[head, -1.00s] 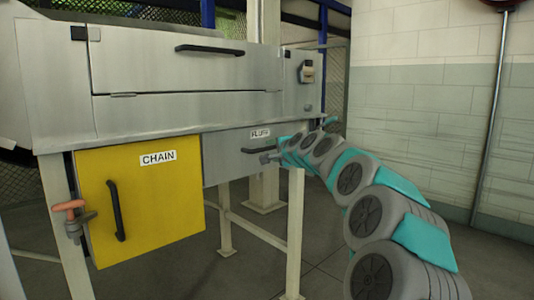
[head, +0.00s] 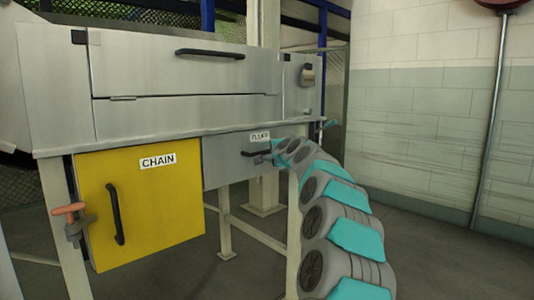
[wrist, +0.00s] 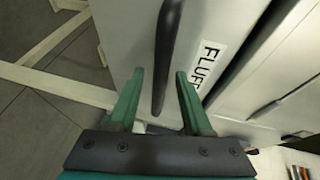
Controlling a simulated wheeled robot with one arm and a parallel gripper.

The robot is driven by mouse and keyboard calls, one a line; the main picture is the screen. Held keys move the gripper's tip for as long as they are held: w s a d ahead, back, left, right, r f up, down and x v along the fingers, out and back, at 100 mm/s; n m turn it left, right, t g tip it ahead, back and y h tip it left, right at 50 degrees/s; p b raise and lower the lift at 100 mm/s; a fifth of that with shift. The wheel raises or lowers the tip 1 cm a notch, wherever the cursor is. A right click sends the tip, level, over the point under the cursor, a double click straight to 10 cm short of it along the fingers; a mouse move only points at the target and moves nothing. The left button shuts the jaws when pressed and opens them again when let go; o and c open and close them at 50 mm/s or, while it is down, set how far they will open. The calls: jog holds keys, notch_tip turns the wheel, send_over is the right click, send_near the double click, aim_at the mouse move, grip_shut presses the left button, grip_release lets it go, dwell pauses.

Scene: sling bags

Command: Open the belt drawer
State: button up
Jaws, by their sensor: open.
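The grey drawer (head: 226,165) labelled FLUFF is shut under the machine, right of the yellow door. No label reading "belt" is in view. Its dark bar handle (wrist: 167,50) shows in the wrist view. My gripper (wrist: 159,73) is open, with one green finger on each side of the handle's line. The handle appears between or just beyond the fingertips; contact cannot be told. In the head view my gripper (head: 268,158) is at the drawer's front, and my arm partly hides the drawer's right end.
A yellow door (head: 145,208) labelled CHAIN, with a black handle, is shut at the left. A red-handled valve (head: 72,214) sticks out beside it. A grey upper panel (head: 185,65) has its own handle. Table legs stand below; floor at the right is clear.

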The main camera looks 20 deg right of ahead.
jog(key=shift+w, duration=0.15)
jog(key=shift+c, duration=0.2)
grip_shut()
jog(key=shift+f, duration=0.1)
dwell(1.1)
